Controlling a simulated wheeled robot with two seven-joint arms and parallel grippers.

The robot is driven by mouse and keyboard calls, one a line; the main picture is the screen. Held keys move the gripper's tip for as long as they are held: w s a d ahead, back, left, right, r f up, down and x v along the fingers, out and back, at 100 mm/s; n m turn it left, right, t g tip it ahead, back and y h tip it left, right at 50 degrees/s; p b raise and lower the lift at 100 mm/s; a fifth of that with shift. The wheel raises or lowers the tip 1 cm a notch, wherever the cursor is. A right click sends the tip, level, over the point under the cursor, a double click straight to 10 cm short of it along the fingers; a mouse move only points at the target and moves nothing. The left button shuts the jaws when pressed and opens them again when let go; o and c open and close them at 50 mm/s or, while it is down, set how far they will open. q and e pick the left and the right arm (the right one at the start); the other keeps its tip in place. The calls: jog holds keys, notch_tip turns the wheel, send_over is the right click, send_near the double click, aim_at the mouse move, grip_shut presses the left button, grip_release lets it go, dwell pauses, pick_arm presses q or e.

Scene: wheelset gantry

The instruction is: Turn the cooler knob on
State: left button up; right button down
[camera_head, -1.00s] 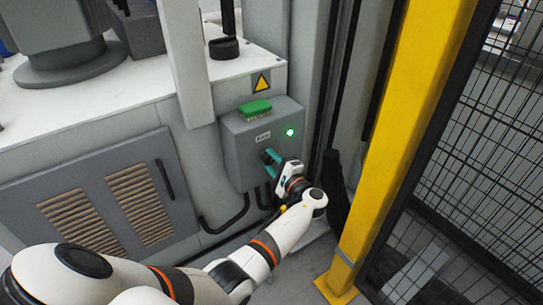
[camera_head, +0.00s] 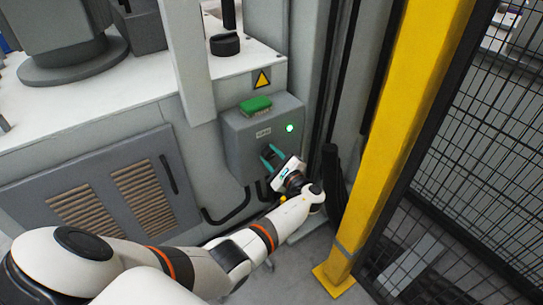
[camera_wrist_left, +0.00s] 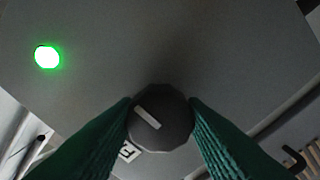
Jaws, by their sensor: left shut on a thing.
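The cooler knob (camera_wrist_left: 160,118) is a dark round knob with a pale bar mark, which lies slanted in the left wrist view. It is on the front of a grey control box (camera_head: 237,140). My left gripper (camera_head: 270,154) is at the box front with its teal fingers on both sides of the knob, shut on it; the fingers also show in the left wrist view (camera_wrist_left: 160,113). A green lamp (camera_head: 289,128) glows on the box, up and right of the knob. In the head view the knob is mostly hidden by the fingers. My right gripper is not in view.
A green block (camera_head: 255,104) sits on top of the box, below a yellow warning triangle (camera_head: 262,79). A yellow post (camera_head: 405,120) and a black mesh fence (camera_head: 490,150) stand to the right. A vented cabinet door (camera_head: 105,190) is at the left.

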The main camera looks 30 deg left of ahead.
pick_arm(q)
jog(key=o, duration=1)
jog(key=p+v, duration=0.1)
jog(key=v, duration=1.1)
jog(key=shift+w, duration=0.1)
